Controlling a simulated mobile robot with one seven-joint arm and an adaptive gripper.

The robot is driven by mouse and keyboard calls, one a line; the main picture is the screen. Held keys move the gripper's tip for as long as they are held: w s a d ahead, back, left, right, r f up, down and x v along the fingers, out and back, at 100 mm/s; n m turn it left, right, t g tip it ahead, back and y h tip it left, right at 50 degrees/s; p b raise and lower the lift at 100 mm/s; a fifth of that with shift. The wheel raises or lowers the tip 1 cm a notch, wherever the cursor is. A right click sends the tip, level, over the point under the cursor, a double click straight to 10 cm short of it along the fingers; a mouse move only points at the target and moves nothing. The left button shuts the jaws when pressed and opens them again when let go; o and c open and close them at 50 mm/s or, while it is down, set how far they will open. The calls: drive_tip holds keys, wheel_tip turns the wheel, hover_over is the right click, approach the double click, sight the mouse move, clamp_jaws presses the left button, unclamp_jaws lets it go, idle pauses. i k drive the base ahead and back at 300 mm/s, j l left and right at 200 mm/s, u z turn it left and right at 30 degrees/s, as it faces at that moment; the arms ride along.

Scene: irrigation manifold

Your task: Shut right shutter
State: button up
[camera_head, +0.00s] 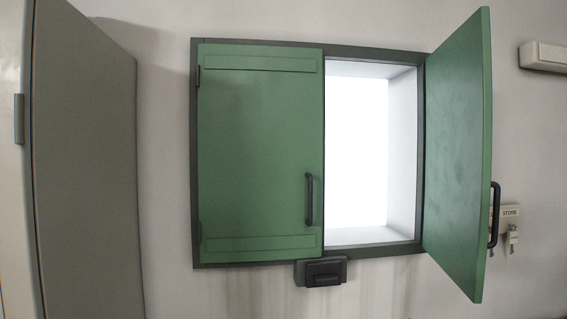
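The right shutter (458,160) is a green panel, swung wide open on the right side of the dark window frame (372,53). Its black handle (494,215) shows past its free edge, low on the right. The left shutter (260,150) is green and lies flat over the left half of the frame, shut. Its black handle (309,200) is near its right edge. The bright opening (357,150) with pale inner walls shows in the right half. My gripper is not in view.
A dark box-like fitting (321,272) sits on the wall under the frame's middle. A tall grey panel (87,160) stands at the left. Keys (512,237) hang from a small labelled plate (510,212) behind the right shutter's free edge. A white box (543,57) is at upper right.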

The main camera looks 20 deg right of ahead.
sight(458, 183)
drive_tip(key=k+l+z, duration=0.15)
drive_tip(key=l+z, duration=0.15)
drive_tip(key=l, duration=0.85)
drive_tip(key=l+z, duration=0.25)
drive_tip(key=l, duration=0.9)
drive_tip(key=k, duration=0.6)
drive_tip(key=i+l+z, duration=0.4)
drive_tip(key=i, duration=0.25)
drive_tip(key=k+j+z, duration=0.1)
drive_tip(key=j, duration=0.3)
